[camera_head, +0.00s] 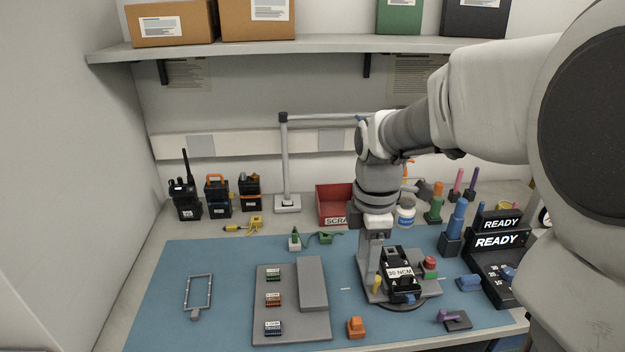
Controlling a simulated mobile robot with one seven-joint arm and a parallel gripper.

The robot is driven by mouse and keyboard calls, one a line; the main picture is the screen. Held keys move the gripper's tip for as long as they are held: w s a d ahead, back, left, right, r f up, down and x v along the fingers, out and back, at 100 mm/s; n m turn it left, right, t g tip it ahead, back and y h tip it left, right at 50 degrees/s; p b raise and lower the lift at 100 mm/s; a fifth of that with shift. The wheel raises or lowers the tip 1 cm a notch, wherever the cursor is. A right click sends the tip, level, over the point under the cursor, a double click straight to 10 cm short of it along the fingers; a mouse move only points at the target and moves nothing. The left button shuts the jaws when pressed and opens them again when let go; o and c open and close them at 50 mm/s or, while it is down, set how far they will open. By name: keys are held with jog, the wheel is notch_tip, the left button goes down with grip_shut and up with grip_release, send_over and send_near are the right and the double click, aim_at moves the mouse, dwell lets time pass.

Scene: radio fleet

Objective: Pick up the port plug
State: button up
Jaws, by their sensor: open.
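I cannot tell for certain which small part is the port plug. Small candidates on the blue mat are an orange block with a raised top (356,327) at the front, a blue piece (468,283) at the right, and a purple piece (447,316) on a dark block. My gripper (376,234) hangs from the arm, pointing down, above the back of a grey fixture. It is open, its fingers are small and hard to make out, and nothing shows between them. It is apart from all these pieces.
A grey plate (290,328) bears small coloured connectors and a grey block. Radios (186,200), a red scrap bin (333,200) and a READY console (497,240) stand around the blue mat (170,300). The mat's left is mostly clear.

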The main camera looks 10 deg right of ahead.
aim_at(357, 319)
notch_tip(357, 319, down, 18)
jog(key=b, duration=0.4)
jog(key=shift+a+r, duration=0.15)
grip_shut()
